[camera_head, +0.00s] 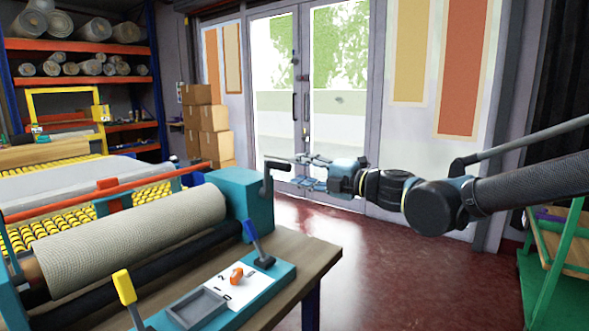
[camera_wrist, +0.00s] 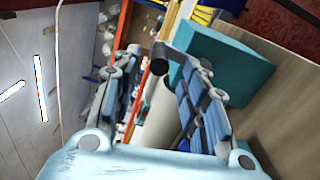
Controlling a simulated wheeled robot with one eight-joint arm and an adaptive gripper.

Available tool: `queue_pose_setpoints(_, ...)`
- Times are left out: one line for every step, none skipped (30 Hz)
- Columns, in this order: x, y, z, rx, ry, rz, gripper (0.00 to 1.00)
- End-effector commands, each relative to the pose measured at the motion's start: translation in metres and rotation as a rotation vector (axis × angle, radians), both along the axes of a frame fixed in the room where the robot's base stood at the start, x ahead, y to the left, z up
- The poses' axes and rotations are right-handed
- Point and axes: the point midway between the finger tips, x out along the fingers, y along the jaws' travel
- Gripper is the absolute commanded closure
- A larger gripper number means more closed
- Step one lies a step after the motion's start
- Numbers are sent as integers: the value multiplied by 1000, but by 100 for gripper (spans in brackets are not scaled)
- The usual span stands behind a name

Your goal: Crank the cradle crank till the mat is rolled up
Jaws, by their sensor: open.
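The cradle crank (camera_head: 268,180) is a dark arm with a short grip, on the right end of the teal housing (camera_head: 248,202). My gripper (camera_head: 300,171) is open just right of the crank, its blue-grey fingers pointing left at it. In the wrist view, the crank's dark round grip end (camera_wrist: 160,66) shows between the spread fingers (camera_wrist: 168,72); I cannot tell if they touch it. The beige woven mat (camera_head: 135,235) shows as a thick roll lying in the cradle, left of the housing. Whether a loose end hangs from it is hidden.
A blue lever (camera_head: 257,243), a yellow lever (camera_head: 124,287) and a marked white plate with an orange knob (camera_head: 237,276) are in front of the roll. Stacked boxes (camera_head: 206,130) stand behind. A green cart (camera_head: 545,255) is at right; the red floor between is clear.

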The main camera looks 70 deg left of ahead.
Motion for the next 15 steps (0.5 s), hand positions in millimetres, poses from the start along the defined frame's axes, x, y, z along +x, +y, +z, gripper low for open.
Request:
queue_pose_setpoints(6, -9, 0, 0, 0, -1, 60)
queue_pose_setpoints(9, -14, 0, 0, 0, -1, 60)
queue_pose_setpoints(13, -19, 0, 0, 0, -2, 60)
queue_pose_setpoints(16, -23, 0, 0, 0, -2, 60)
queue_pose_setpoints(18, -27, 0, 0, 0, -2, 60)
queue_pose_setpoints(21, -32, 0, 1, 1, -2, 60)
queue_pose_setpoints(23, -36, -1, 1, 1, -1, 60)
queue_pose_setpoints(25, -39, -1, 1, 1, -1, 60)
queue_pose_setpoints(28, -43, -1, 1, 1, 0, 60)
queue_pose_setpoints(29, -45, -1, 1, 1, 0, 60)
queue_pose_setpoints(30, -47, -1, 1, 1, 0, 60)
queue_pose_setpoints(31, -50, -1, 1, 1, 0, 60)
queue_pose_setpoints(32, -51, -1, 1, 1, 0, 60)
queue_pose_setpoints(33, -52, -1, 1, 1, 0, 60)
queue_pose_setpoints(33, -52, -1, 1, 0, 1, 60)
